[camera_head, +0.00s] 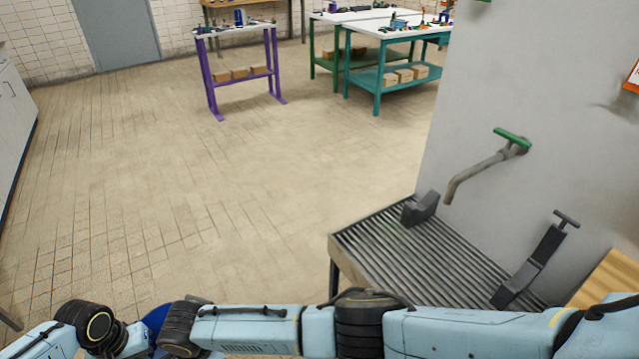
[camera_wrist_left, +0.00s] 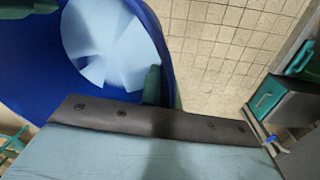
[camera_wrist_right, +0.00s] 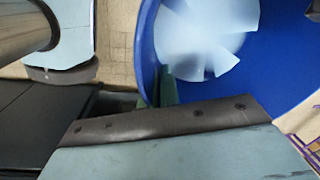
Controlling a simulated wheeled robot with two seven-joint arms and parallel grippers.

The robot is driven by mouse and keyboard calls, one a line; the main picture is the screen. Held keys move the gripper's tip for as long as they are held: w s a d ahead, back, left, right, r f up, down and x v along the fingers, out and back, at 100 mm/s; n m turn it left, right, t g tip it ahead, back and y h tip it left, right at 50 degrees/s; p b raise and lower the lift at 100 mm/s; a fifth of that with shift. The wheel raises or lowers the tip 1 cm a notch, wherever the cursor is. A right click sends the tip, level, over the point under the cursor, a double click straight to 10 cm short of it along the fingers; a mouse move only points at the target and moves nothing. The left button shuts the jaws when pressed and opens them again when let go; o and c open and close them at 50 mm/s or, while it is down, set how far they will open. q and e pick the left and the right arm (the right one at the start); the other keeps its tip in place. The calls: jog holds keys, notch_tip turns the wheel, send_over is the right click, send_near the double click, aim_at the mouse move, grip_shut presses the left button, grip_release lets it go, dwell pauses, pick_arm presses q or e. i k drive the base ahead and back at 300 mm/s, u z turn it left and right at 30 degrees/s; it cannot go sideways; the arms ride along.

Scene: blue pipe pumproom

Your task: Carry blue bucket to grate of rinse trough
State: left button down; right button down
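The blue bucket (camera_head: 157,317) is mostly hidden behind my arms at the lower left of the head view. The left wrist view shows its inside wall (camera_wrist_left: 95,85) with a pale, jagged-edged patch at the bottom. The right wrist view shows the bucket (camera_wrist_right: 265,85) from the other side. A green fingertip of my left gripper (camera_wrist_left: 153,85) lies inside the rim, against the wall. A green fingertip of my right gripper (camera_wrist_right: 168,88) does likewise; the outer fingers are hidden. Both appear shut on the rim. The rinse trough's slatted grate (camera_head: 385,250) is to the right, apart from the bucket.
A tap (camera_head: 480,175) with a green handle juts from the grey wall above the grate. Dark blocky fittings (camera_head: 421,209) and (camera_head: 535,265) stand along the grate's wall side. The tiled floor left of the trough is clear. Purple (camera_head: 238,75) and teal (camera_head: 385,75) workbenches stand farther back.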

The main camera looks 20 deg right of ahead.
aim_at(397, 254)
jog(key=i, duration=0.7)
jog(key=z, duration=2.2)
jog(key=i, duration=0.5)
jog(key=z, duration=0.05)
